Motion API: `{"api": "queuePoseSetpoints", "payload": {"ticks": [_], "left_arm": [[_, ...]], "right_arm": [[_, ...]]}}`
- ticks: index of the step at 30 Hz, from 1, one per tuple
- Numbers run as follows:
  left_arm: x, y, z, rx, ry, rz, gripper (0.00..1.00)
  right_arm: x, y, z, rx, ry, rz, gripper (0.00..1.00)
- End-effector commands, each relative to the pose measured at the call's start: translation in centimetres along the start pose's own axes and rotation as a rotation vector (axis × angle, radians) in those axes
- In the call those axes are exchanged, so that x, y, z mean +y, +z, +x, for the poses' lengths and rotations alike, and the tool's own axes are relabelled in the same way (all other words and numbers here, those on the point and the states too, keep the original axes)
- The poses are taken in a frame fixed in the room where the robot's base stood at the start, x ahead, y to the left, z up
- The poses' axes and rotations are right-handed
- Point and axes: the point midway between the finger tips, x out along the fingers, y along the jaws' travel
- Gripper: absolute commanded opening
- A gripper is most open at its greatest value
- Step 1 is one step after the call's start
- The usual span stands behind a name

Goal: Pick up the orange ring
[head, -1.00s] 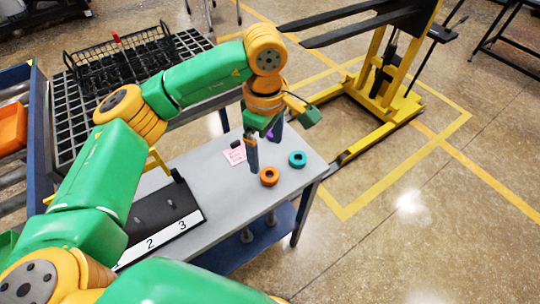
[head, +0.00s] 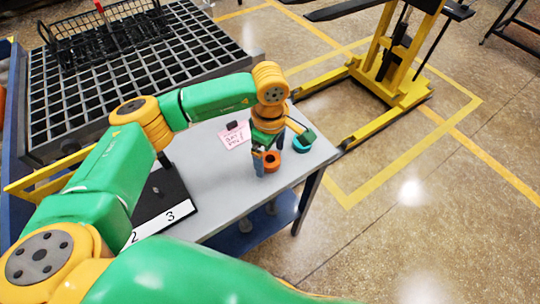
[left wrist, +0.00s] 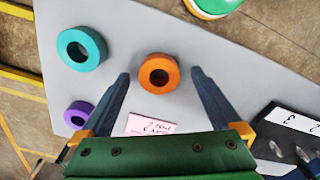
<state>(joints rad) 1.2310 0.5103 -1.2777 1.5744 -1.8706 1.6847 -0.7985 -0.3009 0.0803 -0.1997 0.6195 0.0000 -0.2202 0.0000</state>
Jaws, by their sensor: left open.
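The orange ring (head: 272,160) lies on the grey table (head: 222,206). In the left wrist view the orange ring (left wrist: 158,73) sits between and slightly beyond the fingertips of my left gripper (left wrist: 160,74), which is open and empty. In the head view my left gripper (head: 266,163) is low over the table at the ring, and its fingers partly hide the ring. I cannot tell whether a finger touches it. My right gripper is not in view.
A teal ring (left wrist: 81,48) and a purple ring (left wrist: 78,114) lie nearby. A pink note (head: 234,136) lies on the table. A numbered black board (head: 163,195) is at the table's left. A grid rack (head: 120,95) stands behind, and a yellow lift (head: 395,70) stands on the floor.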

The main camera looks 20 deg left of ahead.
Motion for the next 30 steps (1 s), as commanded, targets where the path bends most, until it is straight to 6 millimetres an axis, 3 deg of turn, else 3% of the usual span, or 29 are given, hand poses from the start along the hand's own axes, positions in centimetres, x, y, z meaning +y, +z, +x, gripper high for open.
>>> {"api": "queuePoseSetpoints", "payload": {"ticks": [8, 19, 30], "left_arm": [[0.01, 0.01, 0.96, 0.000, 0.002, 0.001, 0.98], [0.01, 0.01, 0.92, 0.000, 0.002, 0.001, 0.01], [0.10, -0.01, 0.29, 0.000, 0.004, 0.000, 0.00]], "right_arm": [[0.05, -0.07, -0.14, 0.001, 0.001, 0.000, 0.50], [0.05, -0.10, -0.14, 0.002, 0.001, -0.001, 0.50], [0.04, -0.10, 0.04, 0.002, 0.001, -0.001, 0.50]]}}
